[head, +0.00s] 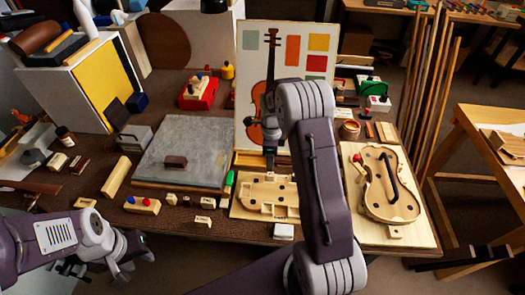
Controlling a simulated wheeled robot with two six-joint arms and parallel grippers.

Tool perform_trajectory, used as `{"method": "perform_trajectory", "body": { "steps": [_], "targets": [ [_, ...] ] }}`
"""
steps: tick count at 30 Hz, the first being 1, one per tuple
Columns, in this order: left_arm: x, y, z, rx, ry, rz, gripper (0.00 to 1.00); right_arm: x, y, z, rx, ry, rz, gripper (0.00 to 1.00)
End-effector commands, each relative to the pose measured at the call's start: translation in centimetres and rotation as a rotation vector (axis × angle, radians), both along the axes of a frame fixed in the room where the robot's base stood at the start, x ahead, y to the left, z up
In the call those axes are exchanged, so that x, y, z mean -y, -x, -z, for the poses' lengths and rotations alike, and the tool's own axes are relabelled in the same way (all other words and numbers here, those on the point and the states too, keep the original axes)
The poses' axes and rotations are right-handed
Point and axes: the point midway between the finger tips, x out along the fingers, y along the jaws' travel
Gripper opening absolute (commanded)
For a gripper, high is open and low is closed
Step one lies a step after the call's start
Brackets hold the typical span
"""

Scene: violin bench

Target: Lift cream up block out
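A cream wooden form (248,209) with cut-outs lies on the bench in front of the picture panel. My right arm covers its right side. Several small cream blocks lie left of it, among them one with dark marks (202,220) near the front edge and a plain one (208,202). I cannot tell which is the task's block. My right gripper (270,158) points down above the back of the form; it is small and partly hidden, so its fingers cannot be read. My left gripper (130,262) is open and empty off the bench's front left edge.
A violin body on a board (352,214) is at right. The painted panel (250,85) stands behind. A long cream bar (116,177) lies at left.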

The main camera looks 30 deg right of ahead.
Motion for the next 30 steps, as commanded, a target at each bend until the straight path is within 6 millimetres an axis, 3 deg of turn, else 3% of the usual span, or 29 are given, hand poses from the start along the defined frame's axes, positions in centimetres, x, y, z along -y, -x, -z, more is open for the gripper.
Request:
{"method": "perform_trajectory", "body": {
  "steps": [5, 18, 29, 30],
  "targets": [
    [0.0, 0.0, 0.0, 0.0, 0.0, 0.0, 0.36, 0.2, 0.1, 0.5, 0.0, 0.0, 0.004, 0.49],
    [0.0, 0.0, -0.2, 0.0, 0.0, 0.0, 0.36, 0.1, 0.1, 8.0, -0.001, -0.001, 0.002, 0.49],
    [0.0, 0.0, -0.2, 0.0, 0.0, 0.0, 0.36, 0.1, 0.0, 9.0, 0.002, 0.0, 0.002, 0.49],
    [0.0, 0.0, -0.2, 0.0, 0.0, 0.0, 0.36, 0.1, 0.1, 9.0, 0.002, 0.0, 0.002, 0.44]
  ]
}}
